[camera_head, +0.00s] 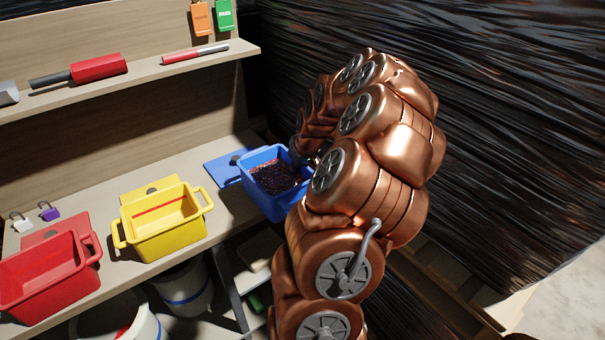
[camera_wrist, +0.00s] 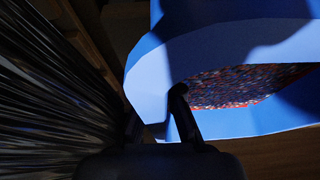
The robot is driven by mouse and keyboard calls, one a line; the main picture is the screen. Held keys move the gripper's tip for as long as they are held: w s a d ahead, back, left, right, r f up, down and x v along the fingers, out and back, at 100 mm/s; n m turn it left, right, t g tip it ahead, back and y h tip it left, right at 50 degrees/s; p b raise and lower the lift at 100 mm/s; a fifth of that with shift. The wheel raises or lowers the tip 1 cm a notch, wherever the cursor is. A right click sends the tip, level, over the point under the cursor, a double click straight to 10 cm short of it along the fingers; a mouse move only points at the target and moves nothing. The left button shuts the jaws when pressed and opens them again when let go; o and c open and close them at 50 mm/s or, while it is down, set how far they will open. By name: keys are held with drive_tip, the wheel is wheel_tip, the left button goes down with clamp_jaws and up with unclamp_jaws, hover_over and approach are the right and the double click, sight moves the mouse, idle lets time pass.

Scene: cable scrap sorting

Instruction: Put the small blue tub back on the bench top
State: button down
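The small blue tub (camera_head: 262,200) is at the right end of the bench top (camera_head: 120,270), with dark reddish granules inside. It looks roughly upright, and its front right part reaches past the bench edge; I cannot tell whether its base touches the wood. A flat blue panel (camera_head: 222,168) lies at its left. My gripper (camera_head: 300,155) is at the tub's far right rim, mostly hidden by my copper arm. In the wrist view, the dark fingers of my gripper (camera_wrist: 158,118) straddle the blue tub's wall (camera_wrist: 148,82), one inside above the granules, one outside, and appear closed on it.
A yellow tub (camera_head: 160,244) and a red tub (camera_head: 40,300) stand to the left on the bench. A shelf (camera_head: 150,75) with tools hangs above. Bins (camera_head: 185,290) stand below. A dark, ridged wall of cable-like strands (camera_head: 500,110) rises close to my arm's right.

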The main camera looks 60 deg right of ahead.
sight(279, 162)
drive_tip(key=shift+w+d+f+p, duration=0.1)
drive_tip(key=shift+w+d+p, duration=0.3)
drive_tip(key=shift+w, duration=1)
drive_tip(key=shift+w+d+f+p, duration=0.1)
drive_tip(key=shift+w+d+p, duration=0.3)
drive_tip(key=shift+w, duration=1)
drive_tip(key=shift+w+d+f+p, duration=0.1)
drive_tip(key=shift+w+d+p, duration=0.25)
drive_tip(key=shift+w, duration=1.05)
drive_tip(key=shift+w+a, duration=0.1)
drive_tip(key=shift+w, duration=0.05)
drive_tip(key=shift+w, duration=0.2)
drive_tip(key=shift+f+p, duration=1.05)
drive_tip(key=shift+f, duration=0.7)
drive_tip(key=shift+f, duration=0.1)
drive_tip(key=c, duration=1.3)
unclamp_jaws()
drive_tip(key=shift+s, duration=0.1)
